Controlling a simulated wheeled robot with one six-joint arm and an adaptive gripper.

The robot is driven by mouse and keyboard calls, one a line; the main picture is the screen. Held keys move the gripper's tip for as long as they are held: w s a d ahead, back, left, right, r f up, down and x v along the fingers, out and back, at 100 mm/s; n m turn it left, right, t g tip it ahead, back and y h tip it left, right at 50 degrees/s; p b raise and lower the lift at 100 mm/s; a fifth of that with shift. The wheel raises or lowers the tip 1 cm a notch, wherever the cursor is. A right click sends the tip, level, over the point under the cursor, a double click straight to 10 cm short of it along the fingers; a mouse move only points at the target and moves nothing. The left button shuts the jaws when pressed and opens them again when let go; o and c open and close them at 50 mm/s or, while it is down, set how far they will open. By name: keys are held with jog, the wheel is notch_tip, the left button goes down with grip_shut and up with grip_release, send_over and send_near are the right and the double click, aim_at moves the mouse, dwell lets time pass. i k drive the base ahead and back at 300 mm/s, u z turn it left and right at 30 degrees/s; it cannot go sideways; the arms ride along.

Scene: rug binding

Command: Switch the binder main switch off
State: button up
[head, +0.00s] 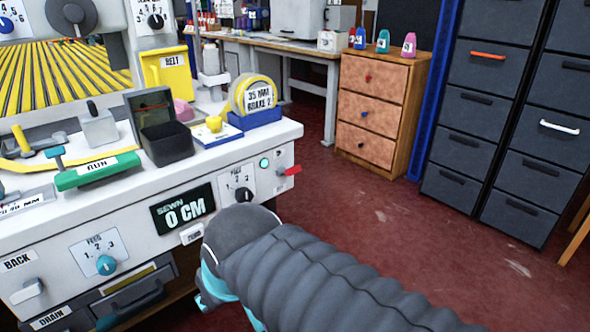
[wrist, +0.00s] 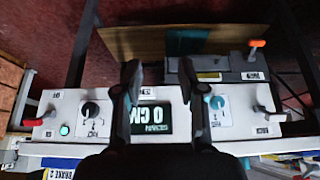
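The binder's white front panel (head: 60,250) crosses the left of the head view. A red lever (head: 290,170), likely the main switch, sticks out at its right end beside a lit green lamp (head: 264,163). In the wrist view, turned about, the red lever (wrist: 30,122) is at far left beside the lit green lamp (wrist: 64,130). I cannot read its label. My gripper (wrist: 163,88) is open and empty, its two dark fingers apart over the panel's "0 CM" display (wrist: 154,119), well to the right of the lever there.
A feed dial (head: 244,195) sits between display and lamp; another blue dial (head: 106,265) and a white BACK lever (head: 28,290) lie left. A green RUN bar (head: 97,171) and tape roll (head: 255,95) are on top. Red floor (head: 370,240) right of the machine is clear.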

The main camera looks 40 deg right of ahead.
aim_at(293, 170)
jog(key=z, duration=1)
jog(key=k, duration=0.55)
jog(key=u, duration=0.35)
jog(key=i, duration=0.5)
